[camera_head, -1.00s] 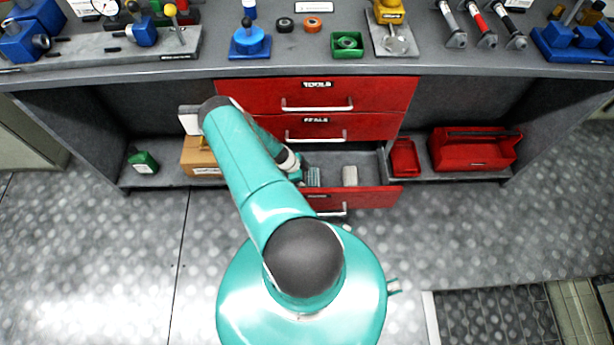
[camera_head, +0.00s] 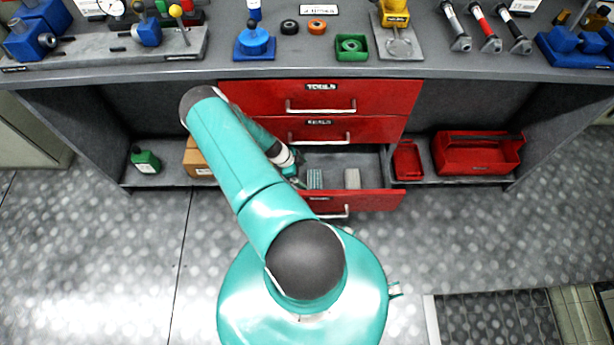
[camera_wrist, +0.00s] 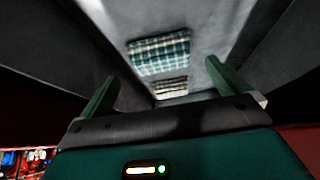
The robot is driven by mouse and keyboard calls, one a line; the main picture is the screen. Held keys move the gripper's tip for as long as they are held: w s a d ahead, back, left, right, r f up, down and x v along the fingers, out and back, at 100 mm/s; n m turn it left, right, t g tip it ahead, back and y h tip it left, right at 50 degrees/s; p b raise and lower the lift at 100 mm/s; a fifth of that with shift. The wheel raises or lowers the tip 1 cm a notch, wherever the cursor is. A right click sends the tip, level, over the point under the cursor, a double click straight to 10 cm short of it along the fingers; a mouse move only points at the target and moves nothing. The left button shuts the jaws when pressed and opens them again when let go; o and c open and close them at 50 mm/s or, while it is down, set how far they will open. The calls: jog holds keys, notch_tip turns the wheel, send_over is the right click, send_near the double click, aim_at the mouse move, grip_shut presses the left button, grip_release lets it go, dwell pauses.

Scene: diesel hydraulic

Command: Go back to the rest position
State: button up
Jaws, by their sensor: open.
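My gripper (camera_wrist: 162,88) is open in the wrist view, with its two green fingers apart and nothing between them. Beyond the fingers lie a teal checked block (camera_wrist: 160,55) and a pale striped block (camera_wrist: 171,88) in a grey drawer. In the head view my gripper (camera_head: 293,178) is at the left side of the open bottom drawer (camera_head: 365,200), partly hidden by my arm. The checked block (camera_head: 314,179) lies just right of it, and the pale block (camera_head: 352,178) lies further right. Both blocks are apart from my fingers.
Two shut red drawers (camera_head: 320,97) are above the open one. The workbench top (camera_head: 200,72) carries several tools and parts. A cardboard box (camera_head: 196,160) and a green bottle (camera_head: 145,160) stand on the left shelf. A red toolbox (camera_head: 478,153) is on the right shelf.

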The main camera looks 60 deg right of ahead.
jog(key=shift+w+a+r, duration=0.15)
jog(key=shift+w+r, duration=0.15)
jog(key=shift+r, duration=0.35)
jog(key=shift+w, duration=0.15)
